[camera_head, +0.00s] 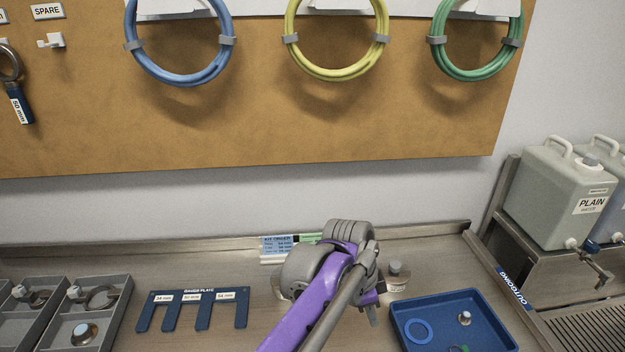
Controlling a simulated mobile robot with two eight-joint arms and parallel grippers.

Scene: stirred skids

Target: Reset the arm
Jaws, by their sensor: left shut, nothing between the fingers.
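My left arm, purple and grey, reaches in from the bottom middle over the bench. My left gripper (373,316) is at its far end, pointing down over the bench, between the gauge plate and the blue tray. It is shut and empty. The arm hides part of the bench and most of what lies behind it. My right gripper is not in view.
A blue tray (397,318) with a blue ring and small parts lies to the right. A small capped bottle (397,276) stands behind it. A blue gauge plate (200,309) and grey bins (117,285) are left. A water container (560,190) stands far right.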

